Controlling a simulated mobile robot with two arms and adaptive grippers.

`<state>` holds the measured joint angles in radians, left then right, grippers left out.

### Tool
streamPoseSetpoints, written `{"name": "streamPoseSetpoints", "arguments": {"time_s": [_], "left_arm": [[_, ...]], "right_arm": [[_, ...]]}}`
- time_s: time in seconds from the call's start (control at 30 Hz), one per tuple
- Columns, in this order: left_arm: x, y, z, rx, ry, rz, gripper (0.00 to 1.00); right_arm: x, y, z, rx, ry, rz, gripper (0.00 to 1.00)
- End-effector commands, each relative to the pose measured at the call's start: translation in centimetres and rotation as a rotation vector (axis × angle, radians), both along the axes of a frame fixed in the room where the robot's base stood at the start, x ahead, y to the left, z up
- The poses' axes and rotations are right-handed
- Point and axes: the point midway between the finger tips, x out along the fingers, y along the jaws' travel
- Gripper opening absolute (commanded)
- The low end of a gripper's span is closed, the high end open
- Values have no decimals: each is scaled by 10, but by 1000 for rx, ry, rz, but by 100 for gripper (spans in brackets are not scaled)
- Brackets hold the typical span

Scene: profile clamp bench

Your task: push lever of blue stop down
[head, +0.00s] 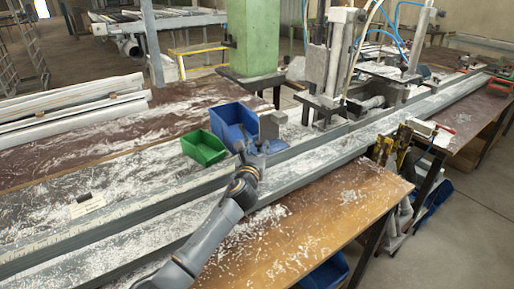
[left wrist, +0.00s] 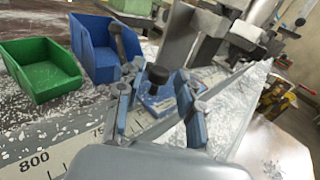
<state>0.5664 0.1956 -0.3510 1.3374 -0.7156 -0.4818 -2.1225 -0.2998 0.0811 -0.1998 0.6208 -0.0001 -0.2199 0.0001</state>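The blue stop (left wrist: 160,97) sits on the rail beyond and partly between my left fingers in the left wrist view. A round black knob (left wrist: 158,75) shows in front of it, between the fingertips. A dark bar (left wrist: 118,40) stands upright to the left, in front of the blue bin; I cannot tell which part is the stop's lever. My left gripper (left wrist: 156,105) is open, with its fingers apart and nothing clearly held. In the head view my left gripper (head: 252,160) is over the rail and hides most of the stop. My right gripper is not in view.
A grey block (head: 269,126) stands just beyond the gripper. A green bin (head: 203,148) and a blue bin (head: 232,117) stand behind the rail (head: 330,160). A clamp machine (head: 325,75) rises farther along the rail. The wooden bench front (head: 320,215) holds only shavings.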

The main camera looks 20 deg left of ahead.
Motion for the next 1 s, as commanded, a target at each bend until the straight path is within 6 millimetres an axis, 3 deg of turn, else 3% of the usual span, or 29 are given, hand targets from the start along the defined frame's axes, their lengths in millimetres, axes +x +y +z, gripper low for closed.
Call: {"name": "streamPoseSetpoints", "arguments": {"time_s": [0.37, 0.8, 1.0], "left_arm": [[-4, -1, -1, 0, 1, 0, 45], [-61, -7, -1, 1, 0, -1, 45], [-74, -10, 0, 0, 0, -1, 45]], "right_arm": [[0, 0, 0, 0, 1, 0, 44], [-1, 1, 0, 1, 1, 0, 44], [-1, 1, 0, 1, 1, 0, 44]]}}
